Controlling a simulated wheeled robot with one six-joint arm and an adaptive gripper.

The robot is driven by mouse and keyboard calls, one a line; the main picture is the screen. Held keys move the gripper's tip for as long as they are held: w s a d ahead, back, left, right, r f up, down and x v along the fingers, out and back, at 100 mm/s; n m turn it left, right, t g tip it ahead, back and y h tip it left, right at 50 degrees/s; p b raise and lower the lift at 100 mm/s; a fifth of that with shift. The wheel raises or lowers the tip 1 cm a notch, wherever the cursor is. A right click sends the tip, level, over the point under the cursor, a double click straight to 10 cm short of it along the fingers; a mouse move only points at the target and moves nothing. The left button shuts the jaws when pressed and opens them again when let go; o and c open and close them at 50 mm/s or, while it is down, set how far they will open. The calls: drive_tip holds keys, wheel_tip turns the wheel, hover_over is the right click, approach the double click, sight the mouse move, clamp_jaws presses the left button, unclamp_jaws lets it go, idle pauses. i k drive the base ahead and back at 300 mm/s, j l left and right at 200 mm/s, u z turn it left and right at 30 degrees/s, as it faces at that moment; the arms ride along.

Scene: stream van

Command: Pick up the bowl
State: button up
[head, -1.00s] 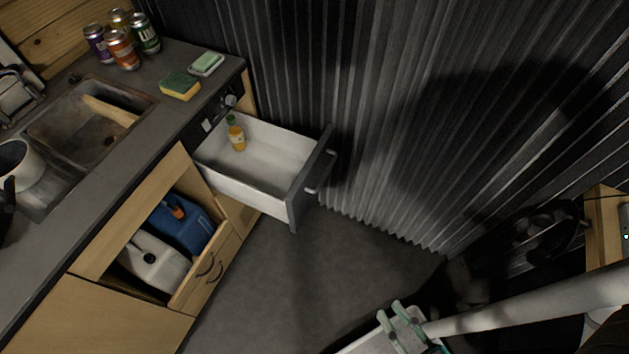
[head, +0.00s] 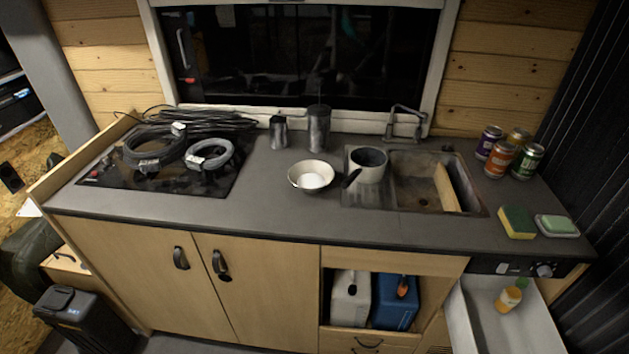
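A small white bowl (head: 311,177) with a darker rim sits upright on the dark grey countertop (head: 262,214), left of the sink. A pale round patch shows inside it; I cannot tell whether that is its bottom or something in it. My gripper is not in the head view now.
A white pot (head: 368,165) with a dark handle stands just right of the bowl by the sink (head: 420,188). Two metal canisters (head: 318,128) stand behind it. Coiled cables (head: 207,155) lie on the hob at left. Several cans (head: 500,158), a sponge (head: 517,222) and an open drawer (head: 480,318) are right.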

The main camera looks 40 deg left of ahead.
sight(303, 167)
drive_tip(key=k+j+u, duration=0.1)
drive_tip(key=j, duration=0.5)
drive_tip(key=k+j+u, duration=0.1)
drive_tip(key=k+j, duration=0.15)
drive_tip(key=j, duration=0.4)
drive_tip(key=k+j+u, duration=0.1)
drive_tip(key=j, duration=0.5)
drive_tip(key=k+j+u, duration=0.1)
drive_tip(key=j, duration=0.55)
drive_tip(key=k+j+u, duration=0.1)
drive_tip(key=j, duration=0.55)
